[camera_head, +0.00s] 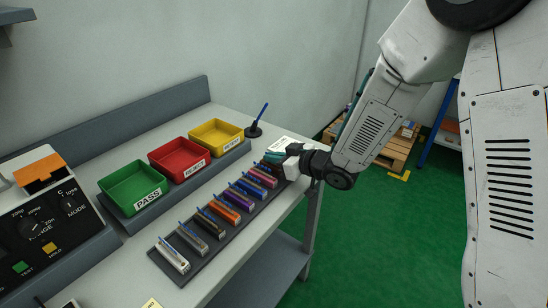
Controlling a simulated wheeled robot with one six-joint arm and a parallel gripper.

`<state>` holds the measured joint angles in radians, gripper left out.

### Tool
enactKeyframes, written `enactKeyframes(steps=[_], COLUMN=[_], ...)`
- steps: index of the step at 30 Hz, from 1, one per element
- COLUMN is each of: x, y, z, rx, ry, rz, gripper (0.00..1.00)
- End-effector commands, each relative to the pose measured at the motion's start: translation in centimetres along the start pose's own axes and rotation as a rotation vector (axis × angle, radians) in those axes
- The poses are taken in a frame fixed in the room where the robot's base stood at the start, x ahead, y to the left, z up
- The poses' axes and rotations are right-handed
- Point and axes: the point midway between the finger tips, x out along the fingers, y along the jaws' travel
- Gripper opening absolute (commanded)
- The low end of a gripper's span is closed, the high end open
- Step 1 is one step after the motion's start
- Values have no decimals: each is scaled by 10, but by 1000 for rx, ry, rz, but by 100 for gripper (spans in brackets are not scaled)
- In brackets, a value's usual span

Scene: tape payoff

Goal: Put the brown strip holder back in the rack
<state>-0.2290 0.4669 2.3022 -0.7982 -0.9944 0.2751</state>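The rack (217,254) is a long dark tray along the front of the bench. Several narrow strip holders stand in it in a row, including a white one (173,258), a purple one (240,200) and a blue one (252,188). An orange-brown holder (225,212) sits in the row left of the purple one. A dark brown piece (273,158) shows at the rack's far end, right beside my gripper (289,163). I cannot tell whether it is held. My gripper is low over that end; its fingertips are mostly hidden.
Green PASS (133,186), red REJECT (180,157) and yellow (217,134) bins stand behind the rack. A blue pen stands in a black holder (254,131). A meter (42,225) is at left. A wooden pallet (398,150) lies on the green floor beyond the bench.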

Motion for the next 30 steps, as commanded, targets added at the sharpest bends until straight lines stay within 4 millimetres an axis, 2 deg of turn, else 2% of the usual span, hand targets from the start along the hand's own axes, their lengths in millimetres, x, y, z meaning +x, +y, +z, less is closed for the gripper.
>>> enactKeyframes(steps=[5, 6, 8, 18, 23, 30], x=[1, 0, 0, -1, -23, -76], y=[0, 0, 0, 1, 1, 2], z=[3, 3, 3, -1, -1, -1], rx=[1, 1, 1, 0, 1, 1], ry=[-1, 0, 0, 1, 1, 1], rz=[0, 0, 1, 1, 3, 4], gripper=[0, 12, 25, 25, 25, 25])
